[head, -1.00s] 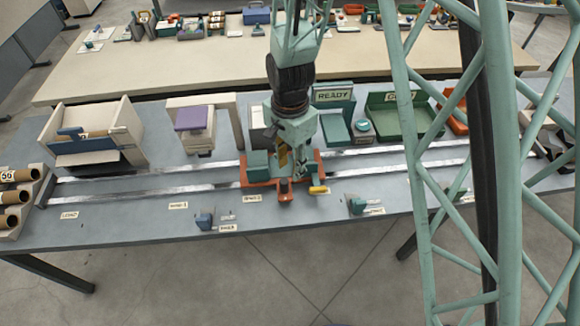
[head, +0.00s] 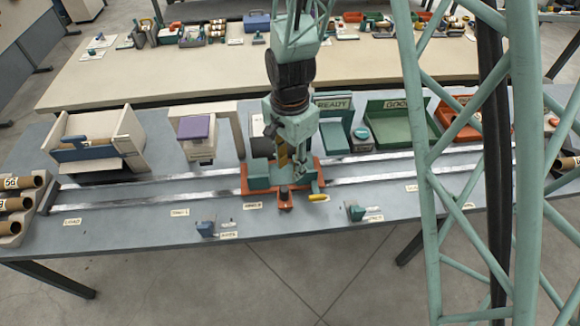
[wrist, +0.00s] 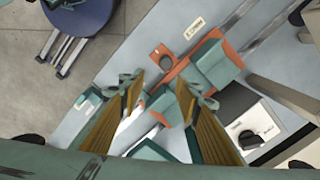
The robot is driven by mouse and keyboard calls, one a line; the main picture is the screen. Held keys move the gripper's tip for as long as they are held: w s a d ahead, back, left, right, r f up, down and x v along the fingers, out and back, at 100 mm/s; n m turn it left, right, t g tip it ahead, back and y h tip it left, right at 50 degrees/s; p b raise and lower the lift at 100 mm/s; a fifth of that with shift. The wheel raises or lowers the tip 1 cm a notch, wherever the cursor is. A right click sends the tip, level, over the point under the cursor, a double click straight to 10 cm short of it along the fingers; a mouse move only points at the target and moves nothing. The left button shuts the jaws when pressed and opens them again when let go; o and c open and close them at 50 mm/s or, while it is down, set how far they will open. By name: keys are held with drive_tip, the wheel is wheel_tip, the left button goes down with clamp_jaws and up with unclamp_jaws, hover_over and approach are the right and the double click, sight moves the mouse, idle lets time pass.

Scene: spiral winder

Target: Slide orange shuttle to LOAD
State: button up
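The orange shuttle (head: 285,198), with teal blocks on top, sits on the metal rails near the middle of the bench, behind a small label. It also shows in the wrist view (wrist: 160,60), with an orange tab that has a round hole. The LOAD label (head: 72,222) lies at the left end of the bench, in front of the rails. My gripper (head: 293,172) is low over the shuttle. In the wrist view my gripper (wrist: 158,90) has its two fingers apart, with part of the shuttle visible between and beyond them. Whether a finger touches it I cannot tell.
The rails (head: 150,190) are clear left of the shuttle. Behind them stand a cream bin (head: 130,140), a purple-topped station (head: 195,128) and a green tray (head: 400,125). Cardboard tubes (head: 25,184) lie at the left end.

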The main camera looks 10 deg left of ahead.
sight(284, 189)
drive_tip(key=shift+r+p, duration=0.45)
drive_tip(key=shift+r, duration=0.7)
drive_tip(key=shift+f+b, duration=0.15)
drive_tip(key=shift+b, duration=0.3)
drive_tip(key=n+b, duration=0.2)
drive_tip(key=a+f+n+b, duration=0.1)
drive_tip(key=n+b, duration=0.1)
drive_tip(key=b, duration=0.1)
drive_tip(key=f+n+b, duration=0.1)
drive_tip(key=n+b, duration=0.2)
drive_tip(key=shift+s+a, duration=0.35)
drive_tip(key=shift+a, duration=0.05)
drive_tip(key=shift+f, duration=0.1)
drive_tip(key=shift+f+b, duration=0.85)
drive_tip(key=shift+f, duration=5.95)
